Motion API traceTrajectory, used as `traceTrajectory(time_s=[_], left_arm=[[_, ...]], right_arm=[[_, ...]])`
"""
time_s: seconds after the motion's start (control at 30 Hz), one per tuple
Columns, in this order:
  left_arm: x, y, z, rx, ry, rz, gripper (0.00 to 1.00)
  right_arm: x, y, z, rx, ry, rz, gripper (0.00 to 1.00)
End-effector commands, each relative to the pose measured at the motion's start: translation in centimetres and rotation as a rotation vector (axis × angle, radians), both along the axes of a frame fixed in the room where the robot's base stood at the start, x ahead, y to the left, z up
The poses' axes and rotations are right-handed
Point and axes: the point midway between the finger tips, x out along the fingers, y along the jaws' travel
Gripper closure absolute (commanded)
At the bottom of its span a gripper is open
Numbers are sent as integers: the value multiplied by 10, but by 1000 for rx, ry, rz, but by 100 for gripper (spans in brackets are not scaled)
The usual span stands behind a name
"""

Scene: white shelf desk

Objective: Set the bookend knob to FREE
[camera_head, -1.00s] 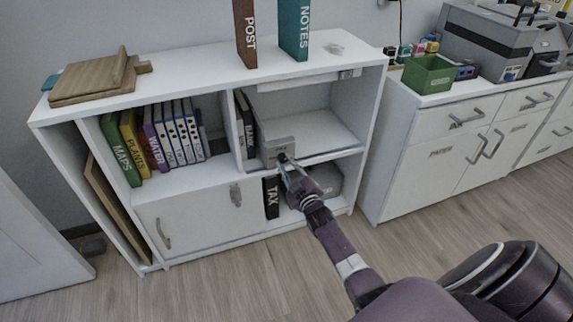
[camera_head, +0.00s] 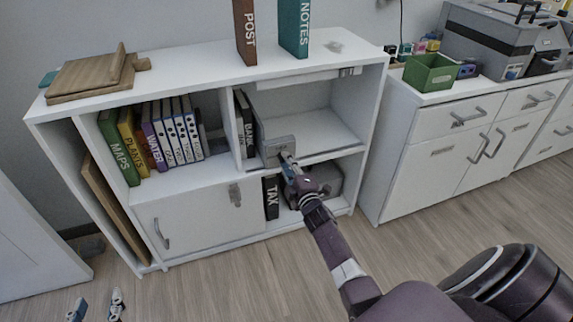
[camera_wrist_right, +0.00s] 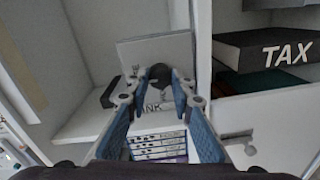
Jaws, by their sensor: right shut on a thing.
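The grey bookend (camera_head: 276,147) stands in the middle shelf opening, right of the dark BANK book (camera_head: 246,124). In the right wrist view the bookend shows as a grey plate (camera_wrist_right: 150,48) with a dark round knob (camera_wrist_right: 160,72) on it. My right gripper (camera_head: 289,162) is at the front of the bookend. In the wrist view its blue-padded fingers (camera_wrist_right: 160,88) are shut on the knob from both sides. The knob's setting marks cannot be read. My left gripper (camera_head: 96,306) is at the bottom left, fingers apart and empty, away from the shelf.
The TAX book (camera_head: 271,197) and a grey box (camera_head: 325,178) are in the lower opening, close to my right wrist. Several books (camera_head: 160,138) stand in the left opening. POST (camera_head: 245,32) and NOTES (camera_head: 294,28) stand on top. The shelf right of the bookend is clear.

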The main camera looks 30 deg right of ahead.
Motion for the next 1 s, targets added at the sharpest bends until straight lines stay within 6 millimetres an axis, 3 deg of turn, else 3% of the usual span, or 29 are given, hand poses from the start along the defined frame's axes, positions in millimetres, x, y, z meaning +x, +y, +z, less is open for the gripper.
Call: traceTrajectory(time_s=[0.5, 0.53, 0.67, 1.0], left_arm=[[2, -1, 4, -5, -20, -1, 60], [2, -1, 4, -5, -20, -1, 60], [2, -1, 4, -5, -20, -1, 60], [2, -1, 4, -5, -17, -2, 60]], right_arm=[[0, 0, -1, -23, 8, -1, 100], [0, 0, -1, -22, 8, -1, 77], [0, 0, -1, -22, 7, -1, 63], [-1, 0, 0, -20, 5, 0, 61]])
